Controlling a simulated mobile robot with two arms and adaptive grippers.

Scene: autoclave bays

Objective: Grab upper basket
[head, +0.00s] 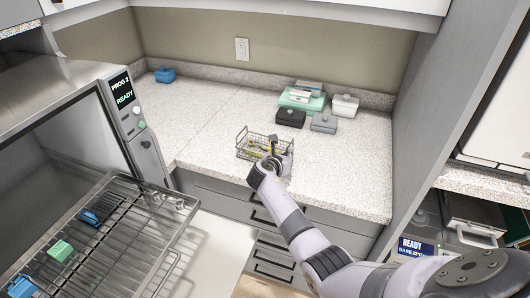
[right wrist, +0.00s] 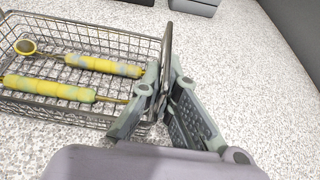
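A wire basket (head: 241,148) is on the speckled counter, near its front edge. It also shows in the right wrist view (right wrist: 95,36), where it holds yellow-handled tools (right wrist: 104,66). My right gripper (head: 274,160) is at the basket's right end. In the right wrist view its two fingers (right wrist: 165,82) stand close on either side of the basket's raised end and look shut on it. The exact contact is partly hidden by the fingers. The basket looks level and at counter height. My left gripper is not in view.
An open autoclave (head: 60,75) with a rack (head: 112,240) of small items stands at the left. A teal tray (head: 302,101) and several grey and black boxes sit at the back right of the counter (head: 205,115). A blue box (head: 165,75) is at the back left.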

